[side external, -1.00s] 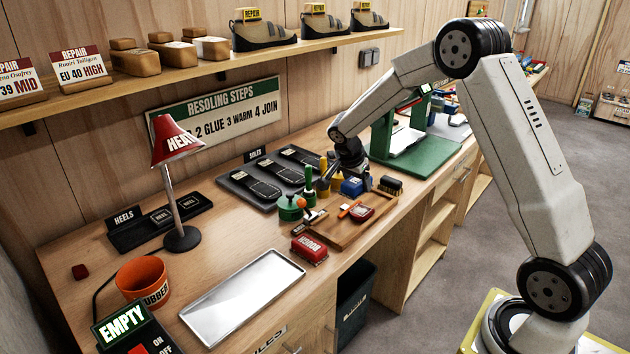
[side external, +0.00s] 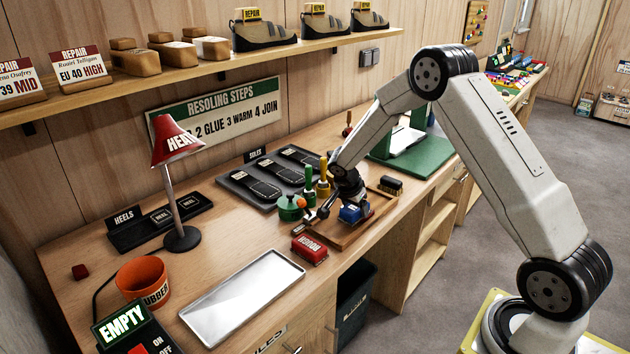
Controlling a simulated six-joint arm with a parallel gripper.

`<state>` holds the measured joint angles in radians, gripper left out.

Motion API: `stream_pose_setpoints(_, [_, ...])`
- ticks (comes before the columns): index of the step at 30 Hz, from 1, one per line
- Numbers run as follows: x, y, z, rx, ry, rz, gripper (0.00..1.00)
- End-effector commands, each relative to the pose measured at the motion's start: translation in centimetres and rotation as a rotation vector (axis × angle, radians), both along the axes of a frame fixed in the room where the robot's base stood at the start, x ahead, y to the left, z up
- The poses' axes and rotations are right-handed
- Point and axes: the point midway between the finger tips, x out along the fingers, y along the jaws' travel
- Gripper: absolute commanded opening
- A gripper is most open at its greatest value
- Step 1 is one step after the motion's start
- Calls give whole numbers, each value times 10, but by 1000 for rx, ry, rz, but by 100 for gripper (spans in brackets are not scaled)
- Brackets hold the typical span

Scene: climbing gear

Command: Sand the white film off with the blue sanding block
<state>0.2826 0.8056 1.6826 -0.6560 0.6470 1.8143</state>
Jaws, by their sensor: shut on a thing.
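The blue sanding block (side external: 349,214) is in my gripper (side external: 349,206), low over the wooden board (side external: 345,241) on the bench. My gripper is shut on the block and points down. Whether the block touches a surface under it is too small to tell. The red and white piece that lay on the board is hidden behind my gripper and the block, so I cannot see the white film.
A red ROUGH block (side external: 309,249) lies at the board's left edge. A dark brush (side external: 391,185) stands at its right. A green pot (side external: 290,208) and upright tools are close behind. A metal tray (side external: 243,297) lies empty at the front left. A green stand (side external: 413,155) is behind right.

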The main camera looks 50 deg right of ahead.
Motion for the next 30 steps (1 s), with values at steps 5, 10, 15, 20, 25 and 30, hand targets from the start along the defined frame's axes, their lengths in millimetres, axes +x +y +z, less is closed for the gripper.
stream_pose_setpoints(5, [0, -19, -1, -1, -2, -5, 25])
stream_pose_setpoints(10, [0, -35, -1, -1, -2, -5, 25])
stream_pose_setpoints(15, [0, -50, -1, 0, -2, -5, 25])
stream_pose_setpoints(20, [0, -63, -1, 1, -2, -2, 25])
stream_pose_setpoints(25, [0, -43, -1, 1, -1, 0, 25])
stream_pose_setpoints(30, [1, -28, -1, 0, -1, 1, 25])
